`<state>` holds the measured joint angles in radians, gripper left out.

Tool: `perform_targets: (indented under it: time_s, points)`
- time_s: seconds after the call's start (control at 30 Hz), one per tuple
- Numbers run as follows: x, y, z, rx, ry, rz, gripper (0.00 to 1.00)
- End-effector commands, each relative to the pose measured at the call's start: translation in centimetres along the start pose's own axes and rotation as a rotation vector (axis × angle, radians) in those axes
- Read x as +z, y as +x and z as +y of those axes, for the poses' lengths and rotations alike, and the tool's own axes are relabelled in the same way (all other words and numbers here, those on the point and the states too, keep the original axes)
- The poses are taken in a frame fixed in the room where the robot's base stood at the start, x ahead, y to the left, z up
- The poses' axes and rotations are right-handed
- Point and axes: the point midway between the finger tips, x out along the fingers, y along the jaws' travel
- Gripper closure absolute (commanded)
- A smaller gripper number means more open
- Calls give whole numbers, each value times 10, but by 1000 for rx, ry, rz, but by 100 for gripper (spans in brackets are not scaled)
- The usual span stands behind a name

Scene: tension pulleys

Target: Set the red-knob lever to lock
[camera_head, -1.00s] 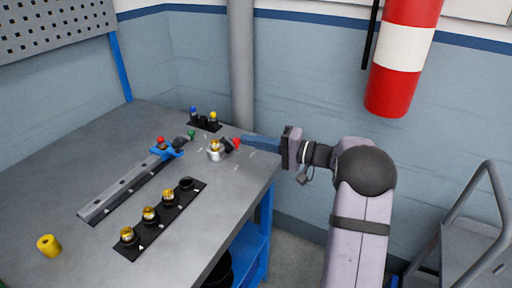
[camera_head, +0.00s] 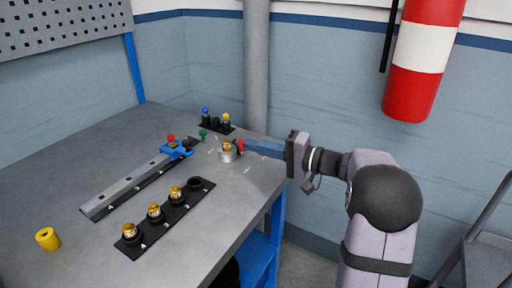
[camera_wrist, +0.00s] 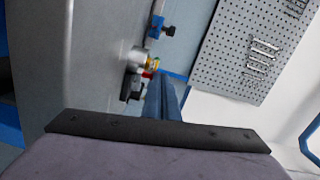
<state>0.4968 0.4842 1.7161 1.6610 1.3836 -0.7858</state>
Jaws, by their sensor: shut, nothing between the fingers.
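A red knob (camera_head: 240,145) stands just right of a silver post with a gold top (camera_head: 228,150), near the back right corner of the bench. In the wrist view the red knob (camera_wrist: 148,74) shows beside the post (camera_wrist: 138,58). My gripper (camera_head: 247,145) has its blue fingers shut, reaching in from the right with the tips at or very near the red knob. I cannot tell whether they touch. They also show in the wrist view (camera_wrist: 160,80). The lever's arm is mostly hidden. The marks on the bench around the post are too small to read.
A grey rail (camera_head: 127,185) carries a blue slider (camera_head: 178,151) with another red knob (camera_head: 171,138). A black strip (camera_head: 146,238) holds several gold-topped parts in front. A yellow cylinder (camera_head: 48,239) lies at left. A small black rack (camera_head: 216,127) stands behind.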

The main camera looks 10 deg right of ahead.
Motion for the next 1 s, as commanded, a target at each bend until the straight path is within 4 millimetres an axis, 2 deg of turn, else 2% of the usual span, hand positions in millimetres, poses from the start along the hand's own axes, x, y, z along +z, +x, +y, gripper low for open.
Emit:
perform_targets:
  time_s: [0.33, 0.6, 1.0]
  points:
    - [-5, -8, 0, -1, -1, 2, 100]
    - [-22, -38, -1, 1, -2, 3, 100]
    - [30, -86, -10, 1, -1, 3, 100]
